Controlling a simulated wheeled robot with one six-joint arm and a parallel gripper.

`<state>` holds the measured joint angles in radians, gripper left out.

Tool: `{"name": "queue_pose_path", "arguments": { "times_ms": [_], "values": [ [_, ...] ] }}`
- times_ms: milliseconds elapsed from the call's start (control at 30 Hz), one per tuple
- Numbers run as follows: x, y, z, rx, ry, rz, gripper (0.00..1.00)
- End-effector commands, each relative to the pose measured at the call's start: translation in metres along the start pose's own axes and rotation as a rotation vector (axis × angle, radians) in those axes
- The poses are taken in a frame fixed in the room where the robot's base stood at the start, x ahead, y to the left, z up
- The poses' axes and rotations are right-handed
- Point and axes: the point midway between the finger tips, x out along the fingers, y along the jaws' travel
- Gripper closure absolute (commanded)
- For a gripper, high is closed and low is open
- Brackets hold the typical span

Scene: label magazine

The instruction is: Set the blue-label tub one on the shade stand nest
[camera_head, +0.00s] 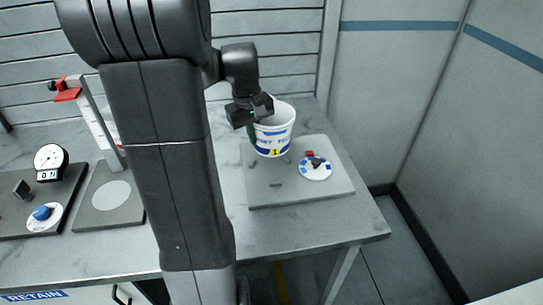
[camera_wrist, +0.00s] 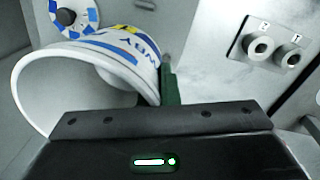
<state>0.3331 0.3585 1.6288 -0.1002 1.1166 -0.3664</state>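The white tub (camera_head: 274,134) with a blue and yellow label is upright or slightly tilted, its open mouth up. My gripper (camera_head: 252,122) is at the tub's left rim and appears shut on its wall. One green finger (camera_wrist: 171,86) lies along the outside of the tub. The other finger is hidden. In the wrist view, the tub (camera_wrist: 92,84) fills the left side. It is over the left part of a grey board (camera_head: 322,190), which I take for the shade stand. I cannot tell if its base touches the board. Small dark marks or pegs show around the base.
A blue-and-white segmented dial (camera_head: 316,172) sits on the board, right of the tub. At left are a gauge (camera_head: 50,160), a blue knob (camera_head: 41,213) and a post with a red clamp (camera_head: 68,94). The bench's right edge is clear. My arm hides the middle.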

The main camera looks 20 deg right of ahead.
Motion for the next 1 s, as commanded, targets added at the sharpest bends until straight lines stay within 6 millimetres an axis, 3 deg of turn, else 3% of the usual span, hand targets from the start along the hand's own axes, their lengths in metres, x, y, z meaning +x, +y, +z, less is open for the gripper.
{"name": "queue_pose_path", "arguments": {
  "times_ms": [200, 600, 1000],
  "values": [
    [0.04, -0.004, 0.001, -0.006, -0.006, -0.003, 1.0],
    [0.088, -0.009, 0.001, -0.004, -0.005, -0.002, 1.0],
    [0.098, -0.009, 0.0, -0.004, -0.001, 0.0, 1.0]
  ]
}}
